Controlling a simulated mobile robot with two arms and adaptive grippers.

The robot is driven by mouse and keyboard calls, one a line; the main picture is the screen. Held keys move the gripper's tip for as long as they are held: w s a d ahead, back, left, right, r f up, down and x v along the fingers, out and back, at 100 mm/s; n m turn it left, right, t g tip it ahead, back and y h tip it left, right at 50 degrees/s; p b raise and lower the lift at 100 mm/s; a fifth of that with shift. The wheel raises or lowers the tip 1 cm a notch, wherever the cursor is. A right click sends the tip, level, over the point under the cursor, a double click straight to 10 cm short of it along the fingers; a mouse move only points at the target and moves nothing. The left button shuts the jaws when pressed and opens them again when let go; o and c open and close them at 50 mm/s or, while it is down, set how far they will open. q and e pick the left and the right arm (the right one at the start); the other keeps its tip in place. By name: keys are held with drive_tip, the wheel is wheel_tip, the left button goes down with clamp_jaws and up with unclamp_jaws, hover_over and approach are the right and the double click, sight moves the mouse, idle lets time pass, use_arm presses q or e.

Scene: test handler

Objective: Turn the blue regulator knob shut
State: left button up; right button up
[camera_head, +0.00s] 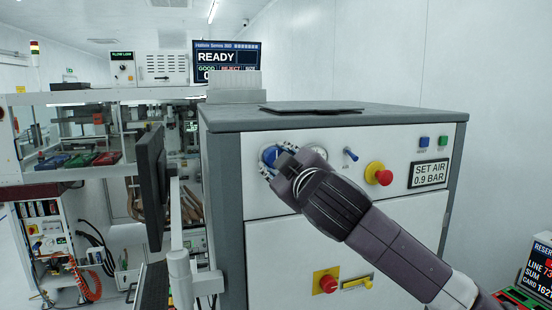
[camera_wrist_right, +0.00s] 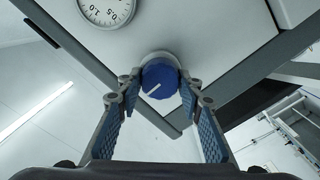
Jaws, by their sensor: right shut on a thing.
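The blue regulator knob (camera_head: 269,154) sits on the white front panel of the machine, near its upper left. My left gripper is not in view.
Right of the knob are a blue toggle lever (camera_head: 350,154), a red button (camera_head: 378,173) and a sign (camera_head: 429,174) reading "SET AIR 0.9 BAR". A red knob on a yellow plate (camera_head: 327,282) is lower down. A dark monitor (camera_head: 151,185) stands left of the machine.

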idle(0.4)
drive_tip(key=o, duration=1.2)
drive_tip(key=shift+c, duration=0.2)
drive_tip(key=shift+s, duration=0.15)
drive_tip(key=v, duration=1.1)
drive_tip(key=shift+s, duration=0.35)
drive_tip(key=shift+d, duration=0.15)
